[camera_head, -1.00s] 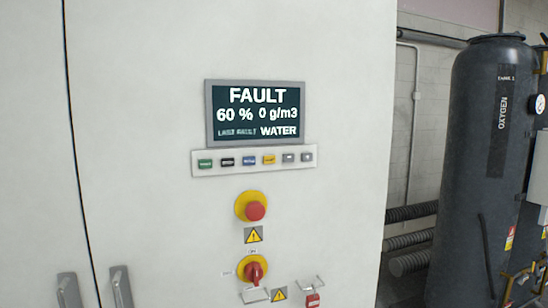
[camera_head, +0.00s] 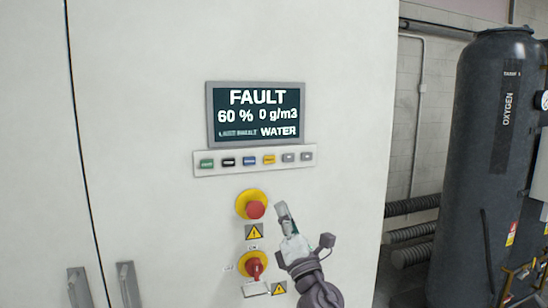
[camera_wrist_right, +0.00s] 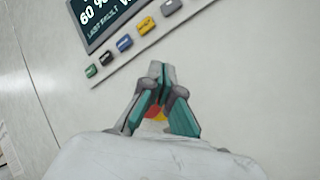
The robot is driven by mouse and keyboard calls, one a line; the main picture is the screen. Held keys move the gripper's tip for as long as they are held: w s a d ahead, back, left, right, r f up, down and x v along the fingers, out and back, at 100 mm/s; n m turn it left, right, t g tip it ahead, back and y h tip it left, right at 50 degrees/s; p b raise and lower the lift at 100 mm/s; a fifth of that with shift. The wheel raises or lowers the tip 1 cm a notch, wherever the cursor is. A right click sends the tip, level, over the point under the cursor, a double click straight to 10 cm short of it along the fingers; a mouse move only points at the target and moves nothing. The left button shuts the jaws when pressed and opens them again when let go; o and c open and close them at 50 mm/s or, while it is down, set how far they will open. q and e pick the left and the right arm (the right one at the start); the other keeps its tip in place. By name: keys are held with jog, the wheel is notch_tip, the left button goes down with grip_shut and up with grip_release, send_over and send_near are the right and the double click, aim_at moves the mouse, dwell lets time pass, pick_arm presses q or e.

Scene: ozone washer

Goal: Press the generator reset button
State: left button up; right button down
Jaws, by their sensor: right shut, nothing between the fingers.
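A button strip (camera_head: 255,170) sits below a display (camera_head: 255,114) reading FAULT, 60 %, 0 g/m3, WATER on the white cabinet. My right gripper (camera_head: 281,207) is shut and empty, below the strip and right of the red emergency knob. In the right wrist view its fingertips (camera_wrist_right: 156,68) point toward the strip, apart from the buttons. My left gripper is not in view.
A red knob on a yellow base (camera_head: 255,209) and a red rotary switch (camera_head: 253,265) stick out below the strip. Cabinet handles (camera_head: 128,285) are at lower left. A dark oxygen tank (camera_head: 490,150) stands at right. The panel around the strip is clear.

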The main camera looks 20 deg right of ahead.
aim_at(270, 160)
jog(key=s+r+n+t+y, duration=0.1)
jog(key=s+r+n+t, duration=0.1)
jog(key=r, duration=0.8)
jog(key=s+n, duration=0.1)
jog(key=s, duration=0.1)
jog(key=shift+s+a+y, duration=0.15)
jog(key=shift+s+y, duration=0.15)
jog(key=shift+s, duration=0.1)
jog(key=shift+w, duration=0.15)
jog(key=w+b, duration=0.8)
jog(key=shift+w+a+f, duration=0.1)
jog(key=shift+w+f, duration=0.05)
jog(key=shift+w, duration=0.15)
dwell(0.3)
